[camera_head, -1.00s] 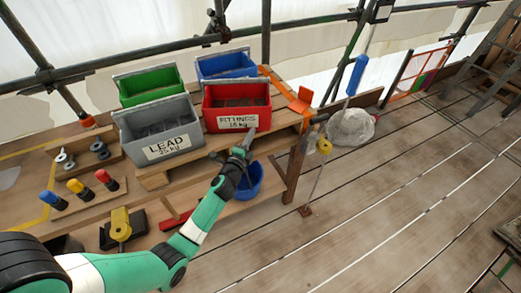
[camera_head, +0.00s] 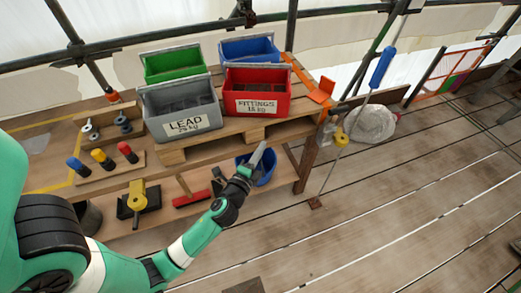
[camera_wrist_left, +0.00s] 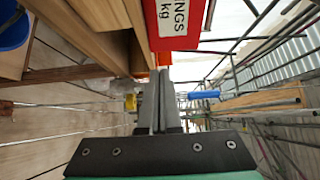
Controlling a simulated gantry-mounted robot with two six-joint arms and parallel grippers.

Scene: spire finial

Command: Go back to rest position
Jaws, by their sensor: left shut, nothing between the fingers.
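My left gripper (camera_head: 257,158) is shut and empty in the head view. Its fingers stand in front of the bench edge, below the red FITTINGS bin (camera_head: 256,91) and beside the blue bucket (camera_head: 266,168). In the left wrist view the closed fingers (camera_wrist_left: 158,98) point ahead, with the red bin (camera_wrist_left: 178,24) above them and part of the blue bucket (camera_wrist_left: 14,30) at the upper left. My right gripper is in neither view.
The bench holds a grey LEAD bin (camera_head: 182,110), a green bin (camera_head: 174,65) and a blue bin (camera_head: 249,48). A pole with a blue grip (camera_head: 382,68) stands right of the bench near a pale sack (camera_head: 372,124). The plank floor (camera_head: 400,210) at right is largely clear.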

